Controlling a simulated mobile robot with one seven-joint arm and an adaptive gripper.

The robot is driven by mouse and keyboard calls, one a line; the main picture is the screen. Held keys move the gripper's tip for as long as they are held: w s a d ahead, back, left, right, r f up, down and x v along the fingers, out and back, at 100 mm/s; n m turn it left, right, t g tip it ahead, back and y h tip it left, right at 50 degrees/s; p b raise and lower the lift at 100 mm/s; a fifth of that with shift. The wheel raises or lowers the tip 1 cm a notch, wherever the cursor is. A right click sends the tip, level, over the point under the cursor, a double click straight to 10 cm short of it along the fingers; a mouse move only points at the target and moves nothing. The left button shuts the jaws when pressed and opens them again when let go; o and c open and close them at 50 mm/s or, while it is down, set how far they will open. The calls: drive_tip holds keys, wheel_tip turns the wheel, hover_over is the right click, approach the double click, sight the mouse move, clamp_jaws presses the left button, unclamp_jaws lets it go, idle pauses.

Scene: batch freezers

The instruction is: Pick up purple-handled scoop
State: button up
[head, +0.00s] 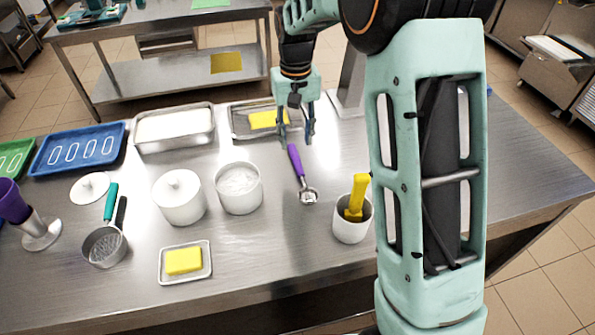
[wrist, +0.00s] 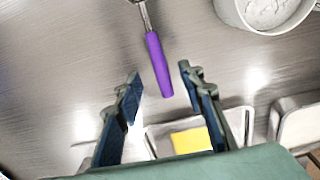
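The purple-handled scoop (head: 299,170) lies on the steel table, its metal head toward the table's near edge and its purple handle pointing away. In the wrist view its purple handle (wrist: 158,65) runs up the middle, with the metal neck at the top edge and the head cut off. My gripper (head: 299,137) is open above the handle's far end. In the wrist view the handle's end lies between my two spread fingers (wrist: 160,80), apart from both. Nothing is held.
A white tub of powder (head: 239,190) stands left of the scoop. A white cup with a yellow tool (head: 350,226) stands to its right. A metal tray (head: 240,122) with a yellow block lies behind. A lidded white jar (head: 180,200) is farther left. Bare table lies around the scoop.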

sight(297, 160)
wheel_tip(297, 160, down, 8)
drive_tip(key=shift+w+d+f+p, duration=0.1)
drive_tip(key=shift+w+d+p, duration=0.05)
drive_tip(key=shift+p, duration=0.3)
clamp_jaws()
